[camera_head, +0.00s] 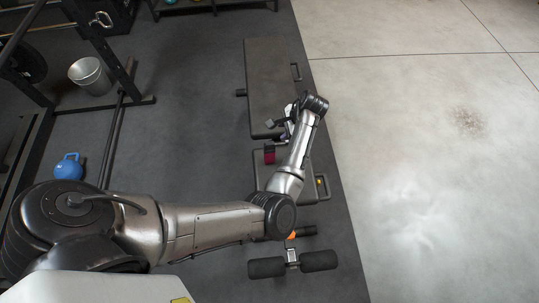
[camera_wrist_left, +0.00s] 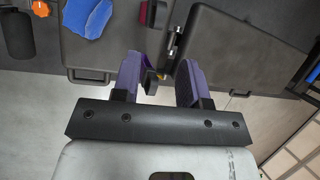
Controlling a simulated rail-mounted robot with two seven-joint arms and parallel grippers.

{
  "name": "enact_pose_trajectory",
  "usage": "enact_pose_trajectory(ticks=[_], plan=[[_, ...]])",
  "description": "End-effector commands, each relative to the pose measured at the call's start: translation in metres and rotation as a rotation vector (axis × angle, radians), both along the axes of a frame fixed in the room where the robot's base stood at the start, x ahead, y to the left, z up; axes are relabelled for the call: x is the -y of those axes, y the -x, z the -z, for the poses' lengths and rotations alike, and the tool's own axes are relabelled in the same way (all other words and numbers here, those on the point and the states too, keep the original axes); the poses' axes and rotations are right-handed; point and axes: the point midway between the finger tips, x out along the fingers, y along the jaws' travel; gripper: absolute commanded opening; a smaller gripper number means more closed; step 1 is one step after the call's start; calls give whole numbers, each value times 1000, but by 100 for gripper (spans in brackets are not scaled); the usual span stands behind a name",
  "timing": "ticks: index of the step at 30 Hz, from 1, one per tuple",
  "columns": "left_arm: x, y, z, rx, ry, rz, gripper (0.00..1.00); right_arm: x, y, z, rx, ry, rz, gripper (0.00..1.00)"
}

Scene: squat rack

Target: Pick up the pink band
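A small dark pink thing, which looks like the pink band (camera_head: 269,156), is at the seat end of the black bench, near the gap between its two pads, in the head view. My left gripper (camera_head: 281,124) is just above it in the picture, over the near end of the long pad. In the left wrist view my left gripper (camera_wrist_left: 160,78) has its two purple-sided fingers apart, with the bench gap beyond them. My right gripper is not in view.
The bench's long pad (camera_head: 270,80) extends away, with foam rollers (camera_head: 267,268) at its near end. A blue thing (camera_wrist_left: 87,18) lies on the seat pad in the wrist view. A blue kettlebell (camera_head: 68,167) and metal bucket (camera_head: 90,76) stand left. Floor at right is clear.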

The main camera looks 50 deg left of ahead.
Motion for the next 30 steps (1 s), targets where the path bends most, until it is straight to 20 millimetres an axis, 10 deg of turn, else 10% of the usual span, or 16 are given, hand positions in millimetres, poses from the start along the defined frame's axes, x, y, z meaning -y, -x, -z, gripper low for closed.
enact_pose_trajectory(ticks=[12,30], plan=[[-23,17,62,-2,1,2,40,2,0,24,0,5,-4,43],[-36,28,102,-1,1,1,40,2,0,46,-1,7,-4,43]])
